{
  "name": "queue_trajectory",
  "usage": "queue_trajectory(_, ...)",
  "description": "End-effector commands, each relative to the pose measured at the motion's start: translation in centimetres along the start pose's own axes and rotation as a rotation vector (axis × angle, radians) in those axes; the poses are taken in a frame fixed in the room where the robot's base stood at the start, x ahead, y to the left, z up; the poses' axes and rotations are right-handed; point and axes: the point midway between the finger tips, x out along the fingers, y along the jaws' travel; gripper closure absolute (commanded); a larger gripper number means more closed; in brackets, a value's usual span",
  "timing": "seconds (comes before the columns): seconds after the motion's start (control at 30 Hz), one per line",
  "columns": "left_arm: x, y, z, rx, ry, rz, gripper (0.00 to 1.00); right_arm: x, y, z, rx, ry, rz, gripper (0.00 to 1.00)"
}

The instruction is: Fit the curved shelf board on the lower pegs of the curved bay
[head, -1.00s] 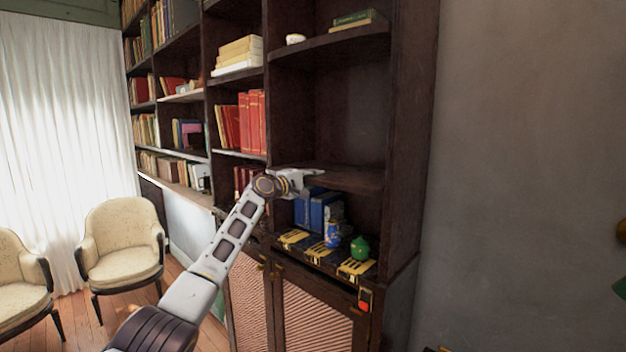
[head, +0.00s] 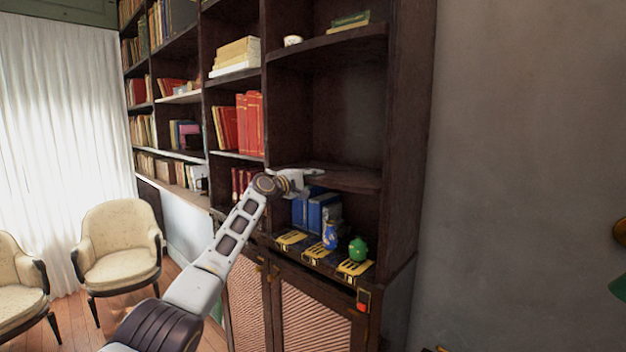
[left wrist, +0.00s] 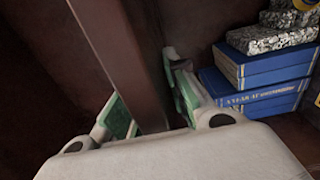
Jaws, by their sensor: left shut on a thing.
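The curved shelf board (head: 352,180) is dark brown wood and lies roughly level inside the curved bay (head: 345,110), above the blue books. My left gripper (head: 303,177) is shut on its left front part. In the left wrist view the board (left wrist: 122,50) runs between the green-padded fingers of my left gripper (left wrist: 150,98). The lower pegs are hidden or too small to see, so I cannot tell whether the board rests on them. My right gripper is not in view.
Below the board stand blue books (head: 318,212), a blue vase (head: 330,236) and a green pot (head: 358,248), near yellow-and-black panels (head: 355,268). An upper shelf (head: 330,42) holds a small bowl (head: 292,40) and green books (head: 350,20). A plain wall (head: 500,150) is at right.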

Motion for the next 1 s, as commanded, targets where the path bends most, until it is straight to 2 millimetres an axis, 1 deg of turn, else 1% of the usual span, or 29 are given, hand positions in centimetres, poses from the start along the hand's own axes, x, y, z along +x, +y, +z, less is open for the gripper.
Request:
queue_trajectory(0.03, 0.0, 0.5, 0.0, -0.001, 0.001, 0.008, 1.0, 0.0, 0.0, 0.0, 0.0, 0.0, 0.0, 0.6)
queue_trajectory(0.9, 1.2, 0.3, 0.2, 0.0, -0.001, 0.005, 1.0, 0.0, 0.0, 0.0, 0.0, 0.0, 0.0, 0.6)
queue_trajectory(0.93, 1.2, 0.3, 0.2, 0.001, -0.001, 0.005, 0.82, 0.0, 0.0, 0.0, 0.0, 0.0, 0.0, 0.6)
queue_trajectory(1.0, 1.2, 0.3, 0.2, 0.001, -0.001, 0.005, 0.73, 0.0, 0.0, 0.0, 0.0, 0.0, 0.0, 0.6)
